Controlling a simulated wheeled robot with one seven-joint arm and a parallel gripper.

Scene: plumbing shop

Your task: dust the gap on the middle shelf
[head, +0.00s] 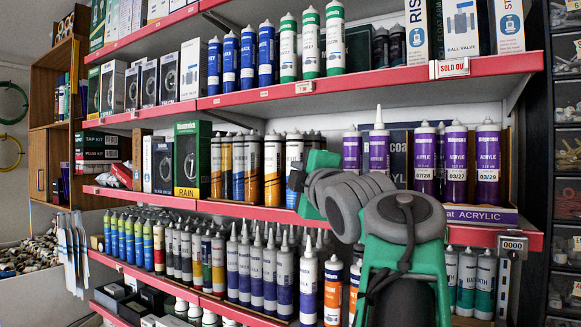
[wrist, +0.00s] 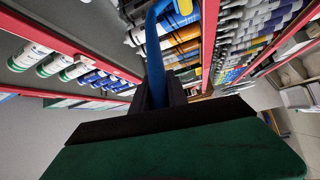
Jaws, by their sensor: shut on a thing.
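The middle shelf (head: 258,211) has a red front edge and crosses the head view. Orange-banded tubes (head: 273,168) stand left of my arm and purple acrylic tubes (head: 455,165) stand right of it. The stretch of shelf between them is largely covered by my arm, so I cannot tell how wide the gap is. My gripper (wrist: 163,92) is shut on a blue handle (wrist: 154,50), seen in the wrist view. The gripper's tips are hidden in the head view.
The upper shelf (head: 390,82) holds blue and green-capped tubes and boxes above my arm. The lower shelf holds rows of tubes (head: 256,275) close below it. A dark box (head: 400,150) stands behind the purple tubes. Price tags hang on the shelf edges.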

